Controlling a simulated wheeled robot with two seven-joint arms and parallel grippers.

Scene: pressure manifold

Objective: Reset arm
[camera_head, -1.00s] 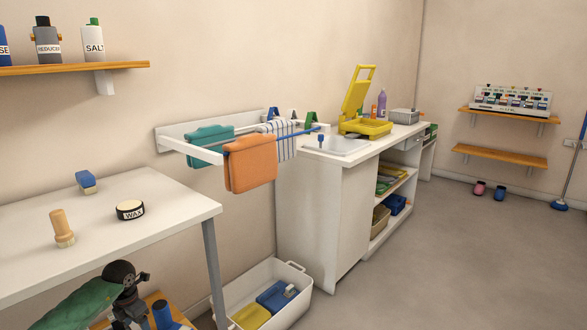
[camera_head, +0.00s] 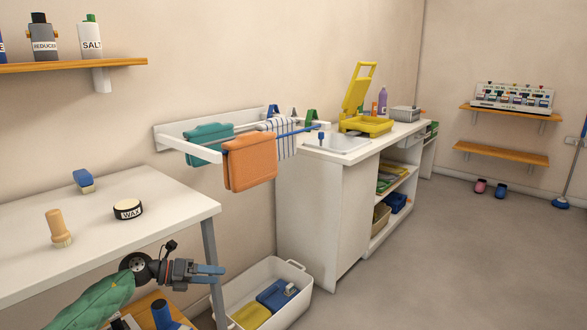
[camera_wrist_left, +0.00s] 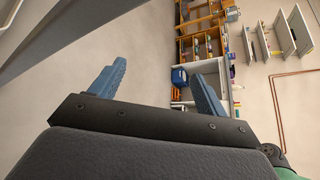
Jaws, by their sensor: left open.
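My left gripper (camera_head: 208,275) is in the lower left of the head view, in front of the white table and beside its grey leg. Its blue fingers point right, apart and empty. In the left wrist view the two blue fingers (camera_wrist_left: 157,85) are spread wide with nothing between them. My green-sleeved left arm comes in from the lower left. My right gripper is in neither view.
The white table (camera_head: 150,225) holds a wax tin (camera_head: 128,209), a wooden brush (camera_head: 59,228) and a blue brush (camera_head: 84,180). A white tub (camera_head: 265,268) stands on the floor below right. A towel rack (camera_head: 205,155) juts from the wall.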

